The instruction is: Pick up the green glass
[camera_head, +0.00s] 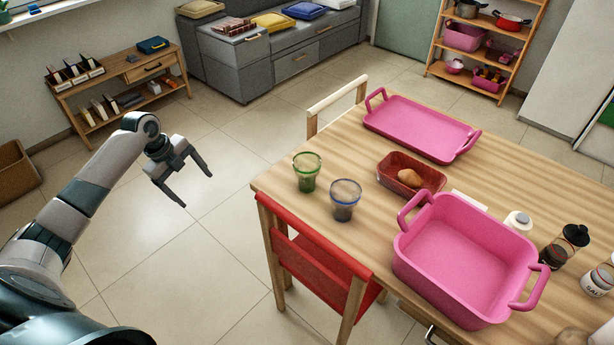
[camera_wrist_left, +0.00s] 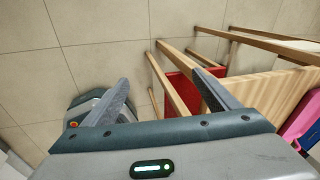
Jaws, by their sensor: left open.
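The green glass (camera_head: 307,172) stands upright near the left corner of the wooden table (camera_head: 345,138) in the head view. A blue-rimmed glass (camera_head: 344,200) stands just right of it and nearer to me, apart from it. My left gripper (camera_head: 196,190) is open and empty, left of the table over the floor, clearly apart from the green glass. In the left wrist view the open fingers (camera_wrist_left: 165,95) have floor and the table edge beyond them; the green glass does not show there. My right gripper is not in view.
A red chair (camera_head: 315,265) stands against the table's near left side. A pink tray (camera_head: 420,128), a red dish (camera_head: 400,185) holding a brown item, and a pink pot (camera_head: 465,260) stand right of the glasses. Floor between my left gripper and the table is clear.

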